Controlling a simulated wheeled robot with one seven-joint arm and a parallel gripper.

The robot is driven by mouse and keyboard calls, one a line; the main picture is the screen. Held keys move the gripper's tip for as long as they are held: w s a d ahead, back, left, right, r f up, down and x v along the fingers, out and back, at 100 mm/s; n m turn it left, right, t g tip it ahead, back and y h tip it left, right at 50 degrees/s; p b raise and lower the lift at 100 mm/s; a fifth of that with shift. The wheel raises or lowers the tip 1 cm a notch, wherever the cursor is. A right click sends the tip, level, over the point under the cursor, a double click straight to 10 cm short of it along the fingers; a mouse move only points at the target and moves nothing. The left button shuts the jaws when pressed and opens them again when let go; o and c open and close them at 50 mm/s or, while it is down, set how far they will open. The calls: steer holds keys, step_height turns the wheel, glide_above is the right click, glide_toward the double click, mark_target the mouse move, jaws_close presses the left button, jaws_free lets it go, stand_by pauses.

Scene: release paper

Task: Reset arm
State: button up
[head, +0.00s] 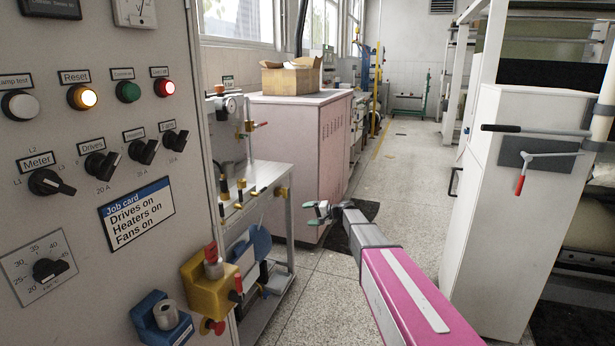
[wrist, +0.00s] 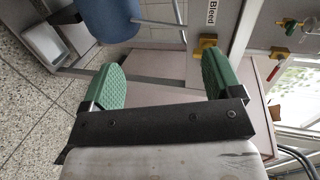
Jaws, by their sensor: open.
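My gripper (head: 318,213) shows in the head view at the end of my grey and magenta arm, in the open space over the aisle floor. In the wrist view my gripper (wrist: 163,82) has its two green ridged pads wide apart with nothing between them. A grey control cabinet (head: 90,215) fills the left of the head view, well apart from my gripper. Its job card (head: 137,212) reads "Drives on, Heaters on, Fans on". The Reset lamp (head: 82,97) glows amber and a red lamp (head: 164,88) is lit.
A metal stand (head: 270,178) with valves and pipes is left of my gripper. A pinkish cabinet (head: 285,150) bears a cardboard box (head: 291,77). A white machine (head: 515,215) with a red-tipped handle stands to the right.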

steer(key=s+d+f+n+g+h, duration=0.1)
steer(key=s+d+f+h, duration=0.2)
steer(key=s, duration=0.7)
steer(key=s+d+f+n+g+h, duration=0.1)
steer(key=s+d+f+g+h, duration=0.2)
steer(key=s, duration=0.8)
steer(key=s+d+f+h, duration=0.1)
steer(key=s+d+h, duration=0.3)
steer(key=s, duration=0.6)
steer(key=s+d+f+h, duration=0.1)
steer(key=s+d+h, duration=0.3)
steer(key=s+d, duration=0.4)
steer(key=shift+s+f+n, duration=0.2)
steer(key=shift+s+n, duration=0.2)
steer(key=shift+s, duration=0.5)
